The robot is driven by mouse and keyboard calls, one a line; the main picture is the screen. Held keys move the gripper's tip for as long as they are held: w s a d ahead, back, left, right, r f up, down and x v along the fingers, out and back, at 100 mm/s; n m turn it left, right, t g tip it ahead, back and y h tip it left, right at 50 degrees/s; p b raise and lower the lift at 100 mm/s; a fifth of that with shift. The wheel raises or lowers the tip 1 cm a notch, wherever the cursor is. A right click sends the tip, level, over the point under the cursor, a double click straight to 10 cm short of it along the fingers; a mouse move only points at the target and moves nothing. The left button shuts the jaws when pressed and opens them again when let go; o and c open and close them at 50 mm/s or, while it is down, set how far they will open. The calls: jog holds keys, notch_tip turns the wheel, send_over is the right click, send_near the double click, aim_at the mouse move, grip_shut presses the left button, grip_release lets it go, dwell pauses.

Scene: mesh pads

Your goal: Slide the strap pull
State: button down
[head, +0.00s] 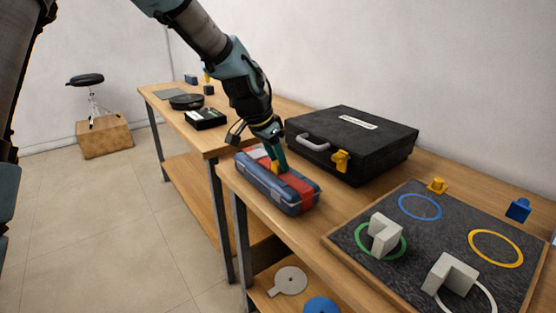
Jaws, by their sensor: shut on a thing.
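A blue-grey box (252,174) with a red strap (299,192) across its lid lies near the front left edge of the wooden table. A small yellow strap pull (275,167) stands on the strap. My gripper (277,165) reaches down from above and is shut on the yellow pull. Its teal finger covers part of the pull and strap. The underside of the strap is hidden.
A black case (372,137) with a grey handle and yellow latch stands right behind the box. A dark board (440,215) with coloured rings and grey blocks fills the right. A second table (222,139) with small items lies beyond at left.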

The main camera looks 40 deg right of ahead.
jog(key=w, duration=0.5)
jog(key=shift+d+p, duration=0.15)
jog(key=shift+p, duration=0.25)
jog(key=c, duration=0.5)
grip_release()
jog(key=shift+s, duration=0.1)
